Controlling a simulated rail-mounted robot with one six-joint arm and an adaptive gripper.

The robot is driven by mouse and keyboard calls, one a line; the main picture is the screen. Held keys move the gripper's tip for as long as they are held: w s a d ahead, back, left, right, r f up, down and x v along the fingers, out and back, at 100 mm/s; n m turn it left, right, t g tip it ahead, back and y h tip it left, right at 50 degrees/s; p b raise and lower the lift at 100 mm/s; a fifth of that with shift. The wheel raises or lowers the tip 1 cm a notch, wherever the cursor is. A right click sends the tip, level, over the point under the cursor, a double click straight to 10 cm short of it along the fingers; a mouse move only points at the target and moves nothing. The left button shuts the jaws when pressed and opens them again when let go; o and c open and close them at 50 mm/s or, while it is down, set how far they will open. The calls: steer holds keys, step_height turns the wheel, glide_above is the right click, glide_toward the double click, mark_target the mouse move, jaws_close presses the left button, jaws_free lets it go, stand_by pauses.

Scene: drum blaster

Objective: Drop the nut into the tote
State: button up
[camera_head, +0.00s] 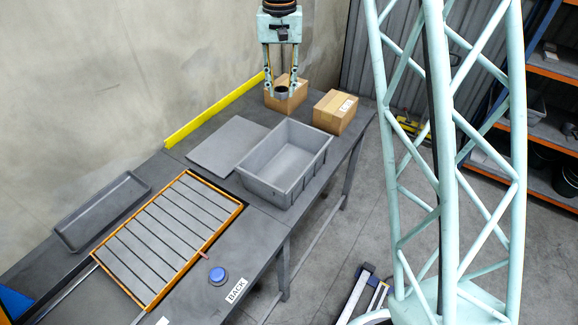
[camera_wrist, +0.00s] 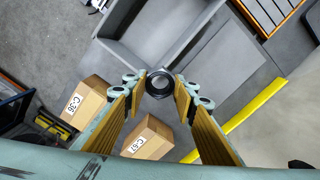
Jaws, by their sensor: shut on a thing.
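The nut (camera_wrist: 150,84) is a dark ring held between the fingertips of my gripper (camera_wrist: 159,86) in the wrist view. In the head view my gripper (camera_head: 281,90) points down with the dark nut (camera_head: 281,92) at its tips. It hangs in the air behind the tote, in front of a cardboard box in the picture. The tote (camera_head: 310,174) is an open grey bin standing upright on the table. In the wrist view the tote (camera_wrist: 125,52) lies just beyond the fingertips. The part of its floor that I see looks empty.
Two cardboard boxes, one behind (camera_head: 280,101) and one at the right (camera_head: 336,111), stand beyond the tote. A flat grey panel (camera_head: 225,146) lies left of it. An orange-framed slatted rack (camera_head: 165,240), a grey tray (camera_head: 103,211) and a blue button (camera_head: 217,274) are nearer. A yellow strip (camera_head: 214,111) edges the wall.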

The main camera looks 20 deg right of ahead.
steer(key=shift+s+f+p, duration=0.1)
steer(key=shift+s+p, duration=0.05)
steer(key=shift+p, duration=0.15)
steer(key=shift+s+f+p, duration=0.55)
steer(key=shift+s+p, duration=0.05)
steer(key=shift+p, duration=0.4)
steer(key=s+f+n+p, duration=0.2)
steer(key=s+f+p, duration=0.3)
steer(key=s+p, duration=0.5)
steer(key=shift+s+f, duration=0.35)
steer(key=shift+s, duration=0.1)
steer(key=shift+f, duration=0.15)
steer(key=shift+f+b, duration=1.05)
steer(key=shift+f, duration=1.8)
steer(key=o, duration=1)
